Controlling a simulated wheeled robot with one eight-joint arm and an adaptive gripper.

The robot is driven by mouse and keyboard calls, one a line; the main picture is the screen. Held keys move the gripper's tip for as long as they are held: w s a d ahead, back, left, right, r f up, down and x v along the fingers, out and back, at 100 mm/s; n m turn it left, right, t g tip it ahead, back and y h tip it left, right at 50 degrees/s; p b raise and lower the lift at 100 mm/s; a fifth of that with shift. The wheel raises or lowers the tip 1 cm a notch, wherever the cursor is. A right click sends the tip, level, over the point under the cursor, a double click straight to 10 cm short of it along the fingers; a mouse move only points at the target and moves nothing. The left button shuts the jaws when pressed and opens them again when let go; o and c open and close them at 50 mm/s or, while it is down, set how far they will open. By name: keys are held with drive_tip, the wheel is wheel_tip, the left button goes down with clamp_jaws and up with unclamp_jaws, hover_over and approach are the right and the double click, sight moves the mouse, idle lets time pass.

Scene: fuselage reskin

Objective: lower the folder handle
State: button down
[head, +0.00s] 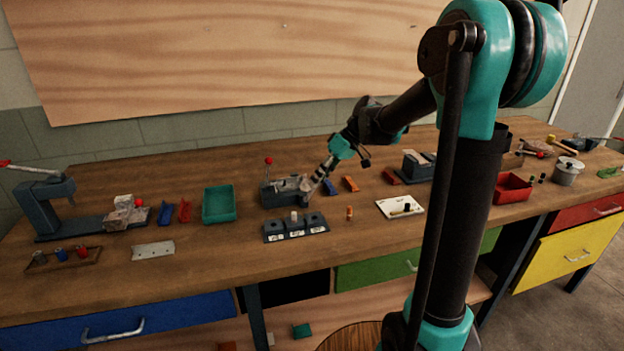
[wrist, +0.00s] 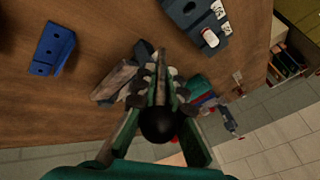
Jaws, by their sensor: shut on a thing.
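My gripper (head: 316,181) points down and to the left at the right end of a small grey bench device, which I take to be the folder (head: 273,193), on the wooden bench. In the wrist view, my gripper (wrist: 159,88) is shut on a dark rod with a black ball end, which seems to be the folder handle (wrist: 160,62). The fingers hide most of the grip. A thin upright lever with a red knob (head: 268,161) stands at the device's left end, apart from my gripper.
A grey block with white labels (head: 296,229) lies in front of the folder. Blue (head: 330,187) and orange (head: 350,184) brackets lie close to its right. A teal tray (head: 219,204) stands to the left and a white plate (head: 400,207) to the right.

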drive_tip(key=shift+w+d+f+y, duration=0.2)
drive_tip(key=shift+d+y, duration=0.15)
drive_tip(key=shift+y, duration=0.2)
drive_tip(key=shift+w+d+f+y, duration=0.1)
drive_tip(key=shift+d+f+y, duration=0.15)
drive_tip(key=shift+y, duration=0.3)
drive_tip(key=shift+g, duration=0.3)
drive_tip(key=c, duration=1.6)
unclamp_jaws()
drive_tip(key=shift+s, duration=0.1)
drive_tip(key=shift+d, duration=0.1)
drive_tip(key=v, duration=1.2)
